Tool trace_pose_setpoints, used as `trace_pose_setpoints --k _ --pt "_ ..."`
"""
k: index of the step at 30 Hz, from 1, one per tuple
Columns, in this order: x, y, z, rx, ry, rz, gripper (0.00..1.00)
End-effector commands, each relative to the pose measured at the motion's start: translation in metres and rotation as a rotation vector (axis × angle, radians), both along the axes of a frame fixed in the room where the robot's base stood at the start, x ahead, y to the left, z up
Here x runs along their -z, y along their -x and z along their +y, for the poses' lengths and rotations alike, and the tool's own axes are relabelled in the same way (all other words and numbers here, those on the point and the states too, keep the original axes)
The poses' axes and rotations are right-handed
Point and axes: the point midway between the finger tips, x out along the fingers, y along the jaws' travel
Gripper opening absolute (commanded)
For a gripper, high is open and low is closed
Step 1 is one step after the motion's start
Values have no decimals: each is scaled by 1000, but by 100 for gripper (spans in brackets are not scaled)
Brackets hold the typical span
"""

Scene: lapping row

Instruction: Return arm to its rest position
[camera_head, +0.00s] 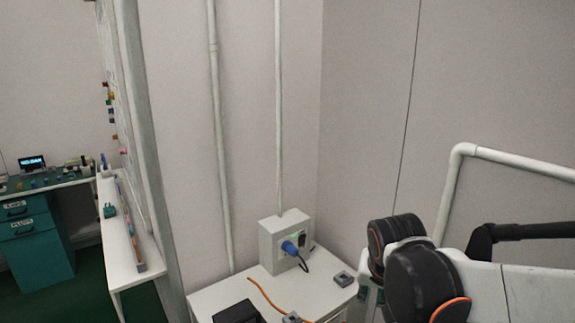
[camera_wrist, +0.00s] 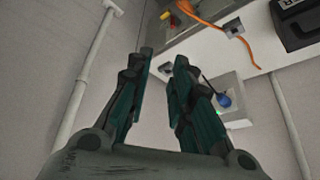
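My gripper (camera_wrist: 162,62) shows in the wrist view with its two dark green fingers apart and nothing between them. Past the fingertips are a plain wall and the edge of a white table (camera_wrist: 195,42). In the head view my arm is folded at the lower right, with black and orange joints and white links. The gripper's fingers cannot be made out clearly there.
A grey wall box (camera_head: 283,243) with a blue plug (camera_head: 290,247) stands at the back of the white table (camera_head: 215,294). An orange cable (camera_head: 264,296), a black case (camera_head: 238,312) and a small grey block (camera_head: 343,279) lie on it. A white pipe rail (camera_head: 510,160) runs behind my arm.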

Motion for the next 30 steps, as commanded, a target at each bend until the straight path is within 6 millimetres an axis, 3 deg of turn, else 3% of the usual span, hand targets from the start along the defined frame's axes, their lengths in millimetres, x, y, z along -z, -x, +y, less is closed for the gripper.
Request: trace_pose_setpoints --k 9,18,24,30 --pt "-33 76 -8 -144 22 -63 21" --pt "-38 136 -11 -263 56 -127 21" --pt "-36 153 -11 -300 72 -149 21" --pt "-36 155 -11 -307 74 -153 21"
